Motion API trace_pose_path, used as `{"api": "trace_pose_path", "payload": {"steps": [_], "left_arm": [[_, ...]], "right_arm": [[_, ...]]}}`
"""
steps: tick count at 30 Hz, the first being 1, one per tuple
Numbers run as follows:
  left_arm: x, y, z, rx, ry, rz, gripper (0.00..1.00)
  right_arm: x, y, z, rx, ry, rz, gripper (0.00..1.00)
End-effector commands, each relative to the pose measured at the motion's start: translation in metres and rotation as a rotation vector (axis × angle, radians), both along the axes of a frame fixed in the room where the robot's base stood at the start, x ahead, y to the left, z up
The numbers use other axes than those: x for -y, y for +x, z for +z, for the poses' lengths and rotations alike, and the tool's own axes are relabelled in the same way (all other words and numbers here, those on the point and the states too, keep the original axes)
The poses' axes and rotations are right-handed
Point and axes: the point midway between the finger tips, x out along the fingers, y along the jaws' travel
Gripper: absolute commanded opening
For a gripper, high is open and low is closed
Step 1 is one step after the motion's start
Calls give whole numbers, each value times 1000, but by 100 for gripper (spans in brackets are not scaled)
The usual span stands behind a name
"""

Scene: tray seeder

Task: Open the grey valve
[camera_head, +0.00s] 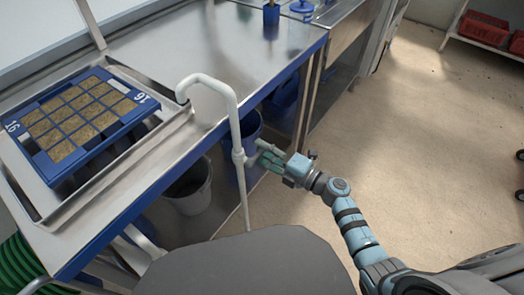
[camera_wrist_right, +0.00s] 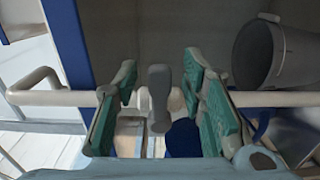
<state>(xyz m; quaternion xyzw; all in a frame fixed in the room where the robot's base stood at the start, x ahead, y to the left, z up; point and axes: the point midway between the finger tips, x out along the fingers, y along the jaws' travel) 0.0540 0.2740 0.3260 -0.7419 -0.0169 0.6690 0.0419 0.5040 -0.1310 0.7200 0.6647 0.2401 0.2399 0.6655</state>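The white pipe (camera_head: 237,125) rises beside the bench, bends over at the top and carries a valve fitting (camera_head: 239,156) partway down. My right gripper (camera_head: 268,160) is at this fitting, coming from the right. In the right wrist view the pipe runs across the picture, and the grey valve handle (camera_wrist_right: 159,98) stands between the green fingers of my right gripper (camera_wrist_right: 160,90). The fingers are apart, with a gap on each side of the handle. In the head view the fingers partly hide the handle. My left gripper is not in view.
A blue seed tray (camera_head: 47,158) with soil-filled cells sits in a metal tray on the bench (camera_head: 235,45), left of the pipe. A grey bucket (camera_head: 190,190) stands below, and it may be the bucket (camera_wrist_right: 262,52) in the wrist view. The floor at right is open.

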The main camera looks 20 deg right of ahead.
Motion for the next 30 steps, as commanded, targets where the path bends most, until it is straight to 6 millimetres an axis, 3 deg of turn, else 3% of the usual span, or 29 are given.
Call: {"api": "trace_pose_path", "payload": {"steps": [10, 17, 30], "left_arm": [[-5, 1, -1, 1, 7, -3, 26], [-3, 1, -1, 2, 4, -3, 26], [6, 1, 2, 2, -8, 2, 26]], "right_arm": [[-6, 6, 0, -1, 1, 0, 37], [-5, 6, 0, -1, 1, 0, 1], [-5, 6, -3, -35, 39, 0, 0]]}}
